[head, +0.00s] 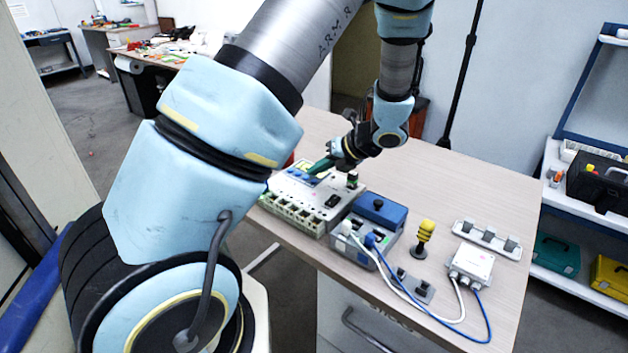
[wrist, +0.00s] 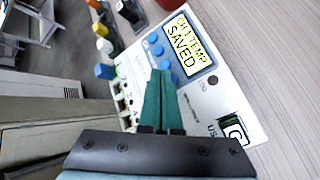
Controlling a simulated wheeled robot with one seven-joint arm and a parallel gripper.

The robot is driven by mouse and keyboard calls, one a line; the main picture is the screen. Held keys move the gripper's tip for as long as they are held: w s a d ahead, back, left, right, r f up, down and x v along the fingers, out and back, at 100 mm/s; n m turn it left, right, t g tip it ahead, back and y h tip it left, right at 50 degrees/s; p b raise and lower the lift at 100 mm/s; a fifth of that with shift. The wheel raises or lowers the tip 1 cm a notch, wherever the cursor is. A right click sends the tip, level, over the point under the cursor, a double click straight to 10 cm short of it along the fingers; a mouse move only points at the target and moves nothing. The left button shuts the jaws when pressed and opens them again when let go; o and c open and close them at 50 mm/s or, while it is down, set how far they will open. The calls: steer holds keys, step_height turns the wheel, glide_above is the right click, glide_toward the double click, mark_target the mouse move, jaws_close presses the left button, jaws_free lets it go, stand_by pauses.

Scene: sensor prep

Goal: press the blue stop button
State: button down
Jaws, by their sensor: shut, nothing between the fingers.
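The pale logger panel (head: 327,214) lies on the table in the head view. The wrist view shows its panel (wrist: 208,97) with a lit display (wrist: 188,45) reading "CH 1 TEMP SAVED". Several blue buttons (wrist: 152,38) sit beside the display; I cannot read which one is stop. My gripper (wrist: 160,72) is shut and empty, its green fingers pointing at the panel near the lower blue buttons and partly covering that area. Whether the tips touch is unclear. In the head view my gripper (head: 318,168) is over the panel's back part.
A blue-topped box (head: 379,208), a yellow knobbed post (head: 425,232), a white junction box (head: 472,261) with cables, and a small rack (head: 487,239) stand to the right. Coloured plugs (wrist: 104,71) line the panel's left edge in the wrist view. The table's back right is clear.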

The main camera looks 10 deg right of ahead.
mark_target(317, 184)
steer(key=shift+r, duration=0.1)
steer(key=shift+r+p, duration=1.65)
steer(key=shift+r, duration=0.8)
steer(key=shift+w, duration=0.1)
steer(key=w+a+r+m+h, duration=0.2)
steer(key=r+m+h, duration=0.15)
steer(key=m, duration=0.65)
steer(key=w+a+r+m+h, duration=0.1)
steer(key=a+r+m+h, duration=0.2)
steer(key=m, duration=0.7)
steer(key=s+a+m+g, duration=0.4)
steer(key=s+a+m, duration=0.8)
steer(key=s+m, duration=0.4)
steer(key=shift+r+m+h, duration=0.35)
steer(key=shift+r+m, duration=0.1)
steer(key=shift+m, duration=0.55)
